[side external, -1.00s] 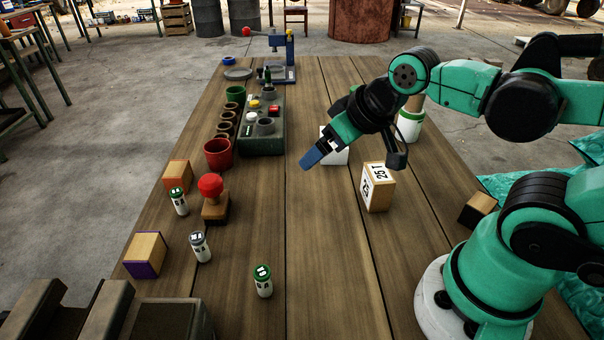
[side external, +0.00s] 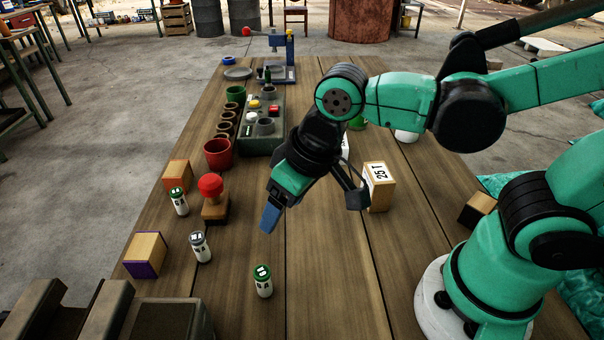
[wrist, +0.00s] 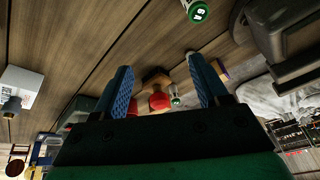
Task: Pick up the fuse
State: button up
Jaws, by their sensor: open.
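Three small white cylinders that look like fuses stand on the wooden table in the side view. One green-capped fuse (side external: 263,281) is at the front, a grey-capped fuse (side external: 201,247) is left of it, and another green-capped fuse (side external: 179,201) is farther back. My gripper (side external: 270,217) is open and empty above the table, right of the grey-capped fuse. In the wrist view my gripper (wrist: 160,78) has its blue fingers apart. The front fuse (wrist: 197,11) shows at the top there, and the far green-capped one (wrist: 175,96) shows between the fingers. The grey-capped one is mostly hidden by a finger.
A red-knobbed wooden stamp (side external: 212,199) stands near the far fuse. Wooden blocks (side external: 145,254) line the left edge, and a "25T" box (side external: 378,187) stands to the right. A dark vise-like fixture (side external: 165,320) is at front left.

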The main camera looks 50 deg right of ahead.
jog(key=s+a+f+n+g, duration=0.1)
jog(key=s+a, duration=0.2)
jog(key=s+a+f+g+h, duration=0.1)
jog(key=s+a+f, duration=0.1)
jog(key=s+a, duration=0.1)
jog(key=s+a+f+n+g, duration=0.1)
jog(key=s+a, duration=0.2)
jog(key=a, duration=0.2)
jog(key=shift+a+f+n+g+h, duration=0.1)
jog(key=shift+f+n+g+h, duration=0.2)
jog(key=shift+f, duration=0.05)
jog(key=shift+s+a+f, duration=0.1)
jog(key=shift+s+f, duration=0.1)
jog(key=shift+f, duration=2.6)
jog(key=shift+c, duration=0.2)
grip_shut()
